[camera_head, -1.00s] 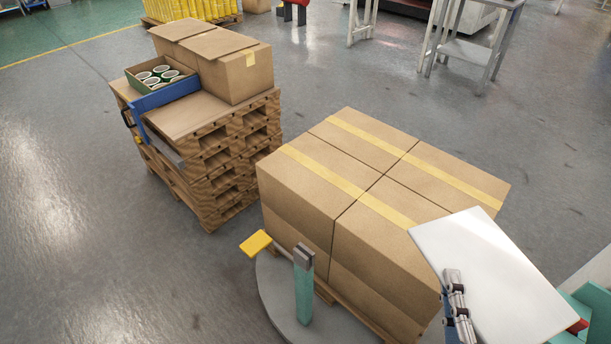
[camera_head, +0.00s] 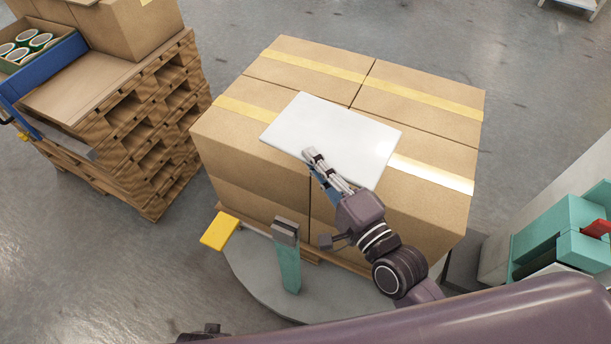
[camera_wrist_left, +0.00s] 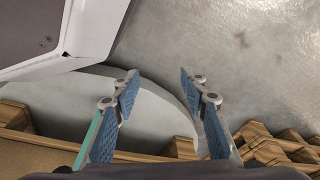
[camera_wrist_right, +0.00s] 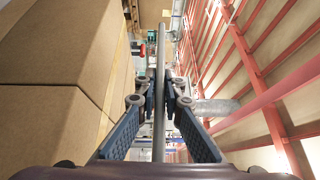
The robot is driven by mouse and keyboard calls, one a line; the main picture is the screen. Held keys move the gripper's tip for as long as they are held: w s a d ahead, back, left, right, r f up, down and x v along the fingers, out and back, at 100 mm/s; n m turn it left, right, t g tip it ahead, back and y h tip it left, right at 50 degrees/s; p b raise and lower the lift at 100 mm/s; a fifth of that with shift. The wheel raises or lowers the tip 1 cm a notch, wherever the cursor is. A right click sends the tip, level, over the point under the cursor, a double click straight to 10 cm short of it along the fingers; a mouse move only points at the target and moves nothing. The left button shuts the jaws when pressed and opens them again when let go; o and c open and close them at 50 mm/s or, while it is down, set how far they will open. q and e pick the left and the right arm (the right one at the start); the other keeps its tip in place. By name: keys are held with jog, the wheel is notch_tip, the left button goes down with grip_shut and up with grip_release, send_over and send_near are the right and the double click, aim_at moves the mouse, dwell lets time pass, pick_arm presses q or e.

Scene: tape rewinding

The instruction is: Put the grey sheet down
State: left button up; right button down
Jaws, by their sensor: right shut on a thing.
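The grey sheet (camera_head: 340,130) is a thin, pale, flat rectangle over the top of the block of cardboard boxes (camera_head: 225,140). My right gripper (camera_head: 312,162) is shut on the sheet's near edge. In the right wrist view, the sheet (camera_wrist_right: 159,60) shows edge-on between the fingers of the right gripper (camera_wrist_right: 159,100), with a gap between it and the boxes (camera_wrist_right: 60,60). My left gripper (camera_wrist_left: 158,78) is open and empty in the left wrist view, above the round grey turntable and the floor.
The boxes stand on a pallet on the round grey turntable (camera_head: 255,290), beside a teal post (camera_head: 287,265) and a yellow plate (camera_head: 220,231). At left, a pallet stack (camera_head: 160,120) carries cartons and a tray of tape rolls (camera_head: 30,45). Teal bins (camera_head: 560,235) stand at right.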

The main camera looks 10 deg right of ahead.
jog(key=shift+n+g+y, duration=0.4)
jog(key=shift+n+y, duration=0.2)
jog(key=shift+y, duration=0.1)
jog(key=w+f+b, duration=0.1)
jog(key=f+b, duration=0.2)
jog(key=w+f+b, duration=0.1)
jog(key=f+b, duration=0.2)
jog(key=w+a+f+b, duration=0.1)
jog(key=f+b, duration=0.2)
jog(key=f, duration=0.1)
jog(key=shift+w+a, duration=0.1)
pick_arm(q)
jog(key=w+r, duration=0.2)
jog(key=r, duration=0.7)
jog(key=w+r+t+b, duration=0.1)
jog(key=r, duration=0.8)
jog(key=shift+w+r, duration=0.15)
jog(key=shift+w, duration=0.2)
pick_arm(e)
jog(key=shift+f, duration=0.45)
pick_arm(q)
jog(key=shift+w+d+f+t+b, duration=0.2)
jog(key=shift+w+t+b, duration=0.1)
jog(key=shift+w+t, duration=0.15)
pick_arm(e)
jog(key=shift+f, duration=0.65)
